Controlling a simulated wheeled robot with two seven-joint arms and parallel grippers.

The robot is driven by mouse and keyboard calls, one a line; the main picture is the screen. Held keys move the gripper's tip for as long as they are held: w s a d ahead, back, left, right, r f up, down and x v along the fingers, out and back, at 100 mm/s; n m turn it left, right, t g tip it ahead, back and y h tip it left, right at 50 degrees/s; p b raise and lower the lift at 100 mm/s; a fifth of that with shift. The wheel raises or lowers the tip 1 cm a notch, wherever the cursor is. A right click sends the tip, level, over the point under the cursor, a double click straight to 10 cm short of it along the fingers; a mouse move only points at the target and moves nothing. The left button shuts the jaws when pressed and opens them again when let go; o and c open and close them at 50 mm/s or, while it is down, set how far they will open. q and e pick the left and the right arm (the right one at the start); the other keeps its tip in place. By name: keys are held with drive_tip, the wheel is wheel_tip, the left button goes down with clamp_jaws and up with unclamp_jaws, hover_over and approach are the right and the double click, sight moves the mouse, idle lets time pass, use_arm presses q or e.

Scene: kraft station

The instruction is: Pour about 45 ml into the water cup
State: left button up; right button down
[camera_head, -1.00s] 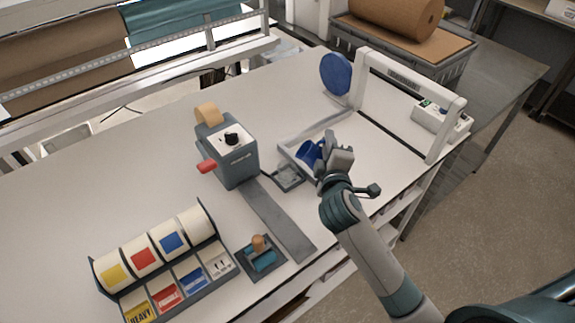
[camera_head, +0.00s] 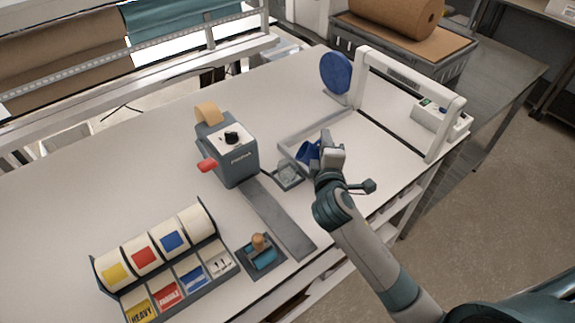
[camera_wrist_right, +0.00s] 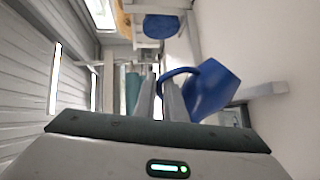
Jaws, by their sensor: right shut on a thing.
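My right gripper (camera_head: 323,150) is shut on the handle of a blue jug (camera_head: 308,154). In the right wrist view the jug (camera_wrist_right: 212,90) is strongly tilted and its handle loop passes at the fingers (camera_wrist_right: 160,100). A small grey square cup (camera_head: 288,174), which looks like the water cup, sits beside the grey dispenser (camera_head: 240,165). The jug is just above and to the right of this cup in the head view. I cannot tell whether any liquid is flowing or how much the cup holds. My left gripper is out of view.
A shallow tray (camera_head: 307,131) lies behind the jug. A white frame (camera_head: 400,73) and a blue disc (camera_head: 336,72) stand at the back right. A label roll rack (camera_head: 112,290) and a stamp on its pad (camera_head: 260,250) are at the front left. The left table area is clear.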

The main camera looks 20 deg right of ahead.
drive_tip(key=shift+w+a+n, duration=0.15)
drive_tip(key=shift+a+n, duration=0.2)
drive_tip(key=shift+n, duration=0.15)
drive_tip(key=shift+w+a+r+n+h+p, duration=0.3)
drive_tip(key=shift+a+r+n+p, duration=0.2)
drive_tip(key=shift+n+p, duration=0.25)
idle(2.1)
drive_tip(key=shift+w+a, duration=0.1)
drive_tip(key=shift+a, duration=0.3)
drive_tip(key=shift+s+d+f+m+b, duration=0.25)
drive_tip(key=shift+d+f+m+b, duration=0.25)
drive_tip(key=shift+f+b, duration=0.1)
drive_tip(key=shift+s+d+f+m+b, duration=0.25)
drive_tip(key=shift+d+f+m+b, duration=0.1)
drive_tip(key=shift+d+f+b, duration=0.15)
drive_tip(key=shift+d+r+m+p, duration=0.25)
drive_tip(key=shift+r+m+p, duration=0.05)
drive_tip(key=shift+r, duration=0.4)
drive_tip(key=shift+a, duration=0.1)
